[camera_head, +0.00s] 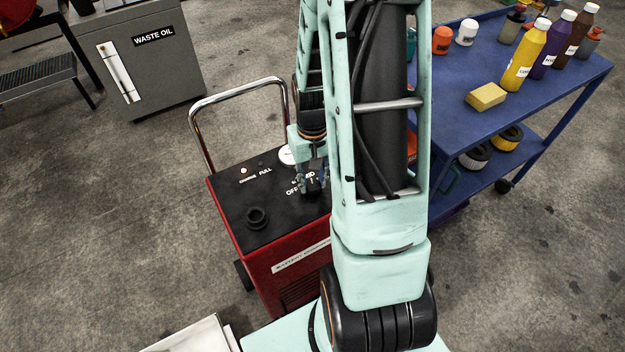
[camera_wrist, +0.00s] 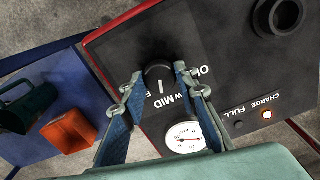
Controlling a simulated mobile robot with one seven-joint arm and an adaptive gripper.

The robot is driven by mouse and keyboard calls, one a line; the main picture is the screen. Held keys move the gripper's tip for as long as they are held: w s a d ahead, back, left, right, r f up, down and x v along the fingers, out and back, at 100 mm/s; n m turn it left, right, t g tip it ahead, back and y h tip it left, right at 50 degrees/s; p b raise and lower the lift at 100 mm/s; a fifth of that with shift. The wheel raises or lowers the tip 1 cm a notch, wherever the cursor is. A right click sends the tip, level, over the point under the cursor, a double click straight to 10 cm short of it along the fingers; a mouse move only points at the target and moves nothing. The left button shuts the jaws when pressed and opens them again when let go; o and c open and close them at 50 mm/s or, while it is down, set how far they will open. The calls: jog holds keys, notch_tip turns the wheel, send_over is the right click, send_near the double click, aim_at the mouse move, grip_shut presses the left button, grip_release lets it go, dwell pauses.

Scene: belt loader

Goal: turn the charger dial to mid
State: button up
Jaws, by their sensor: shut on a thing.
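The battery charger (camera_head: 227,203) is a red case with a black top panel, left of my arm in the head view. Its black dial (camera_wrist: 160,74) shows in the wrist view, with a white pointer line directed towards the lower edge of the picture, near the MID lettering. My gripper (camera_wrist: 158,78) has its two blue fingers on either side of the dial, shut on it. In the head view my gripper (camera_head: 313,186) is over the panel beside the OFF label and hides most of the dial.
A white gauge (camera_wrist: 185,137), a lit lamp (camera_wrist: 266,114) and a black socket (camera_wrist: 279,17) are on the panel. A chrome handle (camera_head: 196,128) rises behind. A blue cart (camera_head: 450,110) with bottles and a sponge stands right. A grey waste oil cabinet (camera_head: 165,68) stands back left.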

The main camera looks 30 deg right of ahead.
aim_at(312, 183)
dwell(0.3)
jog(key=o, duration=1.1)
jog(key=shift+o, duration=0.2)
notch_tip(312, 183, up, 12)
jog(key=shift+w, duration=0.1)
